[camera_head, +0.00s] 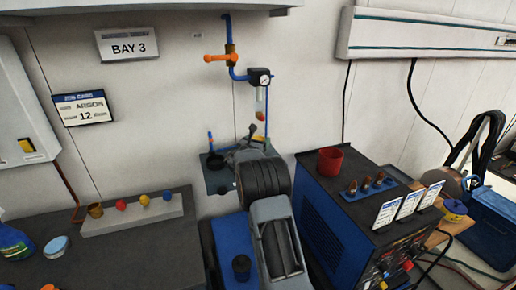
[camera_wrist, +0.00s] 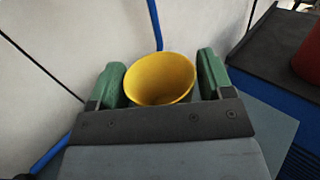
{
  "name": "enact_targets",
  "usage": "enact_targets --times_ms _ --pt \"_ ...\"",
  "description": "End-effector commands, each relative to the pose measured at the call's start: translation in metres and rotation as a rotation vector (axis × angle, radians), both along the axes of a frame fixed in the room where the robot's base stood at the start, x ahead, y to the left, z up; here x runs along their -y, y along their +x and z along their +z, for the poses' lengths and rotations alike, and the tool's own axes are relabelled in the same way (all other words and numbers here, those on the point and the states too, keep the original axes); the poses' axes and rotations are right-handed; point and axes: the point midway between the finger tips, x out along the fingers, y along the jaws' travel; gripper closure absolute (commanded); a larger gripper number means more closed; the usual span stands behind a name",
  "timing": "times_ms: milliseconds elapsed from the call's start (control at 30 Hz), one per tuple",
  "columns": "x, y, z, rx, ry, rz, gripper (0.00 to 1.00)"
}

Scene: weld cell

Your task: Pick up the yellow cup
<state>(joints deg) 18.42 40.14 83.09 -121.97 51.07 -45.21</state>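The yellow cup (camera_wrist: 160,80) is in the wrist view, its open mouth tilted toward the camera. It sits between the two green finger pads of my gripper (camera_wrist: 162,78). The pads meet its sides left and right with no clear gap, so my gripper looks shut on it. The cup's lower part is hidden behind the dark gripper body. In the head view my gripper (camera_head: 250,140) is in front of the wall, and the cup does not show there, hidden by my arm.
A red cup (camera_head: 330,160) stands on the blue welding machine (camera_head: 335,215) at right. A gauge (camera_head: 260,77) and pipes hang above. A dark bench (camera_head: 130,255) lies at left.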

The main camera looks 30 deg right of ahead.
Motion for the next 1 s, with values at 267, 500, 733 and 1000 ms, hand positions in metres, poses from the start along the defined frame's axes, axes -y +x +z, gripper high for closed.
enact_targets --times_ms 267,500,733,1000 --pt "0.0 0.0 0.0 0.0 0.0 0.0 0.53" --pt "0.0 0.0 0.0 0.0 0.0 0.0 0.64" --pt "-0.001 0.0 0.008 0.001 0.0 0.0 0.64" --pt "-0.004 0.0 0.039 0.002 -0.001 0.004 0.64"
